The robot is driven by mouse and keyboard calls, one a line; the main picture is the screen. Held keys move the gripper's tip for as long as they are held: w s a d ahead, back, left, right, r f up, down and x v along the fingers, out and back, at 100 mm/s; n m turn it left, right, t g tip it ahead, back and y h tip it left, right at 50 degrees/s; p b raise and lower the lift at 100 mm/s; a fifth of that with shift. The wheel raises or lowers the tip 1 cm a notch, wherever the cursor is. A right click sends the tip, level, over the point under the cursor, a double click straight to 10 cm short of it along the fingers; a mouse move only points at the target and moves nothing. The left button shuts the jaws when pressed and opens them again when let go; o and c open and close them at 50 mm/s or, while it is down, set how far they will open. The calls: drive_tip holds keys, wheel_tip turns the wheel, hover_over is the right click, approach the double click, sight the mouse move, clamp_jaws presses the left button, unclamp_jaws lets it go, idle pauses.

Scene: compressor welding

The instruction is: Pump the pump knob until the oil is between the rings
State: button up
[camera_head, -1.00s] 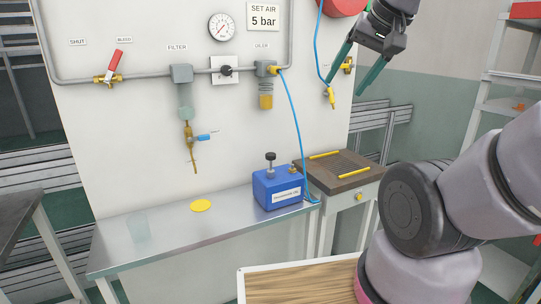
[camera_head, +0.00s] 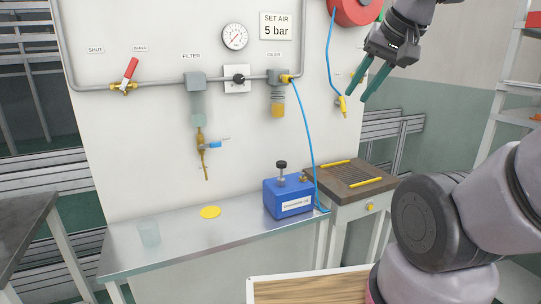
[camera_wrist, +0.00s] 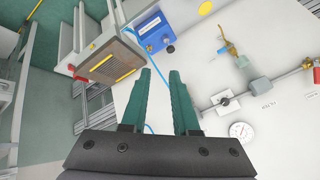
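The blue pump box (camera_head: 289,198) stands on the right end of the metal bench, with a black pump knob (camera_head: 281,165) on a stem on its top. It also shows in the wrist view (camera_wrist: 155,32). The oiler (camera_head: 278,92) hangs on the wall pipe, with yellow oil in its lower part and rings above it; the exact level against the rings is too small to tell. A blue hose (camera_head: 305,130) runs from the oiler down to the box. My gripper (camera_head: 364,92) is open and empty, up by the wall at the right, well above and right of the knob.
A slatted side table (camera_head: 352,184) with yellow bars stands right of the box. A red hose reel (camera_head: 354,10) is near my gripper. A wood-topped surface (camera_head: 310,286) is in front.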

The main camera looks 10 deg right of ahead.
drive_tip(key=shift+n+h, duration=0.6)
drive_tip(key=shift+n, duration=0.1)
drive_tip(key=w, duration=0.2)
drive_tip(key=w+f, duration=0.1)
drive_tip(key=w, duration=0.2)
drive_tip(key=w+f, duration=0.1)
drive_tip(key=w, duration=0.2)
drive_tip(key=shift+w+d+f, duration=0.1)
drive_tip(key=shift+f, duration=0.15)
clamp_jaws()
drive_tip(key=w+a+f+n+y, duration=0.1)
drive_tip(key=w+a+f+n, duration=0.2)
drive_tip(key=w+f, duration=0.5)
drive_tip(key=w+a+f+n+t+y, duration=0.1)
drive_tip(key=w+a+f+n, duration=0.2)
drive_tip(key=w+f, duration=0.5)
drive_tip(key=w+a, duration=0.1)
drive_tip(key=w, duration=0.3)
drive_tip(key=shift+w+a, duration=0.2)
drive_tip(key=shift+a, duration=0.05)
